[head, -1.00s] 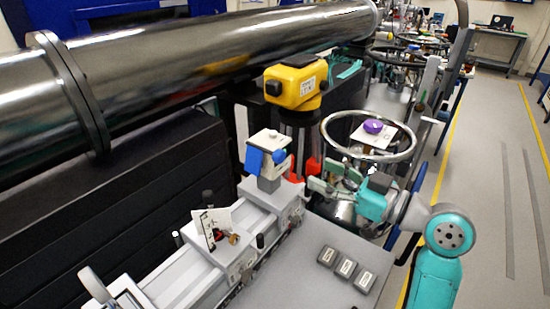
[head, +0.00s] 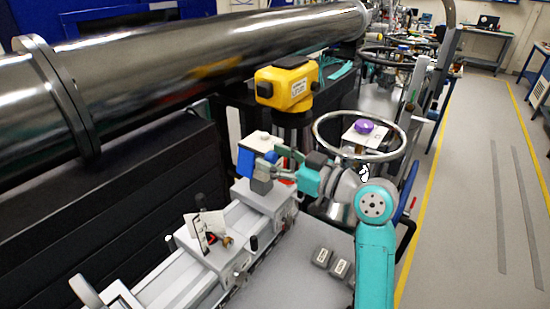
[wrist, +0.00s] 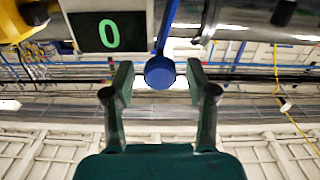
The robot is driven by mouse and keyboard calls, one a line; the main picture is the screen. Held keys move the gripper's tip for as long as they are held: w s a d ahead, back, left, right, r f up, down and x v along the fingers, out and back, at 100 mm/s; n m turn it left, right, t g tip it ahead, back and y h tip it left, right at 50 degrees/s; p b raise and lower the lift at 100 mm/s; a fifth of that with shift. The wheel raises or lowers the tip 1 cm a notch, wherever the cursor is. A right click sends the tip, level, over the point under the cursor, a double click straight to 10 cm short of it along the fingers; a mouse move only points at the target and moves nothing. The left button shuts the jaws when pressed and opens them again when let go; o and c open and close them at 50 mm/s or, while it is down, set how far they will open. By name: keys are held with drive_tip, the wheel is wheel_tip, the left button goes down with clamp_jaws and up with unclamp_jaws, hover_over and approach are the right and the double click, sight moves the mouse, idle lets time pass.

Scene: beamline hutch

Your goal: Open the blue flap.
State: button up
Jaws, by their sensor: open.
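The blue flap (head: 246,161) is on the left side of a small white box (head: 262,142) that stands on a grey block on the rail. A round blue knob (wrist: 160,72) shows in the wrist view, with a thin blue bar (wrist: 168,25) running up from it. My gripper (head: 276,165) is at the right side of the box in the head view and hides part of its front. In the wrist view my gripper (wrist: 160,85) is open. The knob appears between the two fingertips, with a gap on each side.
A dark display with a green 0 (wrist: 109,34) is beside the knob. A yellow instrument (head: 287,85) stands behind the box. A handwheel (head: 360,136) is behind my arm. A carriage with a white card (head: 205,228) is on the rail at front left.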

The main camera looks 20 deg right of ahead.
clamp_jaws()
drive_tip(key=shift+m, duration=0.4)
drive_tip(key=m, duration=0.5)
drive_tip(key=shift+d+m, duration=0.1)
drive_tip(key=shift+m, duration=0.2)
drive_tip(key=m, duration=0.7)
drive_tip(key=shift+w+f, duration=0.1)
idle(0.4)
unclamp_jaws()
